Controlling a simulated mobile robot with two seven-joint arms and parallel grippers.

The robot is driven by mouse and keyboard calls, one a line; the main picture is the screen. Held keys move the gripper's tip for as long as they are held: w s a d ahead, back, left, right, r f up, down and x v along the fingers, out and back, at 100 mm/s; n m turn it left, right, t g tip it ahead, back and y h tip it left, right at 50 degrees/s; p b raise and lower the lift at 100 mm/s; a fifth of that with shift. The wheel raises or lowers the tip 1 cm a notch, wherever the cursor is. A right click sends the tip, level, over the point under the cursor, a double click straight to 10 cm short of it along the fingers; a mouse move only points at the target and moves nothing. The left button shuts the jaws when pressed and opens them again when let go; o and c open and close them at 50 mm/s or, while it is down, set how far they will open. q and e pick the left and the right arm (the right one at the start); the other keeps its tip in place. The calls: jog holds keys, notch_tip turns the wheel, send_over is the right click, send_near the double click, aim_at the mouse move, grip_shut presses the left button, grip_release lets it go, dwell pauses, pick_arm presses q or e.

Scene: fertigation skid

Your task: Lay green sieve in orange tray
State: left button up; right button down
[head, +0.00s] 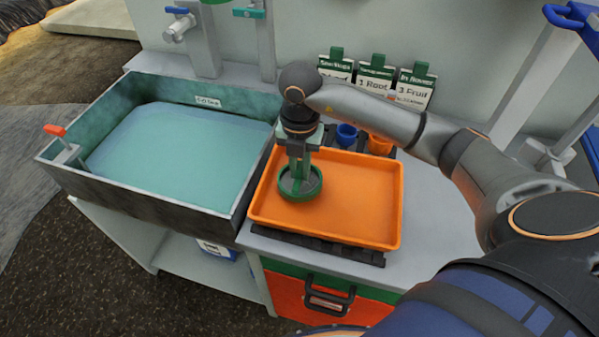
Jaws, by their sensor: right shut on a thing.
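The green sieve (300,194) is a round green ring with a grey mesh inside. It is at the left side of the orange tray (355,205), within its rim as seen from above. I cannot tell whether it touches the tray floor. My right gripper (299,172) points down from above and is shut on the sieve. The gripper hides part of the sieve's far side. The tray is otherwise empty and lies on a dark rack on the grey counter. My left gripper is not in view.
A water-filled basin (170,150) with a raised wall stands left of the tray. A blue cup (346,135) and an orange cup (379,144) stand behind the tray. Labelled cards (375,78) stand at the back wall. An orange drawer (325,302) with a dark handle is below.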

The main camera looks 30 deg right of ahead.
aim_at(299, 167)
jog(key=shift+f, duration=0.95)
jog(key=shift+a+f, duration=0.1)
jog(key=shift+f, duration=0.05)
jog(key=c, duration=0.8)
grip_release()
jog(key=shift+c, duration=0.2)
notch_tip(299, 167, up, 12)
jog(key=shift+r+p, duration=0.2)
jog(key=shift+p, duration=0.2)
